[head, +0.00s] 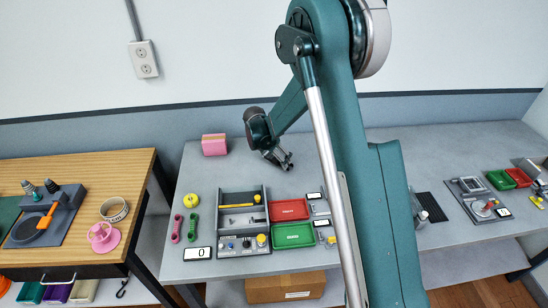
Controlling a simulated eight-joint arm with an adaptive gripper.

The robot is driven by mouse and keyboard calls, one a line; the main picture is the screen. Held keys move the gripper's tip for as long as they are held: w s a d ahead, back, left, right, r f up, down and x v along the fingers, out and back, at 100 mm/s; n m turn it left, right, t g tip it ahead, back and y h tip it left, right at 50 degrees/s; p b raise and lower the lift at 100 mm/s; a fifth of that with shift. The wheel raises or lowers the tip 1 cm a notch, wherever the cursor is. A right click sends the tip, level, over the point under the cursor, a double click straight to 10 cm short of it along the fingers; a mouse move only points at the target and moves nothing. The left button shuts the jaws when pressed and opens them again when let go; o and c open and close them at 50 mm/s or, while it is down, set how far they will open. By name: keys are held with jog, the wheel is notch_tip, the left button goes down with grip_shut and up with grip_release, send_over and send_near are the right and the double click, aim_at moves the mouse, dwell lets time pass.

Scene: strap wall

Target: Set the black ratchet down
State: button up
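My gripper (284,162) is small in the head view, low over the back part of the grey table (365,135), to the right of a pink block (214,145). It points down and to the right. Its fingers are dark and too small to tell open from shut. I cannot make out a black ratchet for certain; if it is at the fingers, it blends with them. I cannot tell whether the gripper touches the table.
In front of the gripper are a grey fixture (243,243), a red tray (289,210) and a green tray (293,236). Pink (177,229) and green (193,228) handles lie at left. My arm hides the table's middle. The back left surface is mostly clear.

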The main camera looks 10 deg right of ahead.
jog(key=shift+f, duration=0.15)
jog(key=o, duration=1)
jog(key=v, duration=1.2)
jog(key=shift+p, duration=0.3)
jog(key=shift+r, duration=0.25)
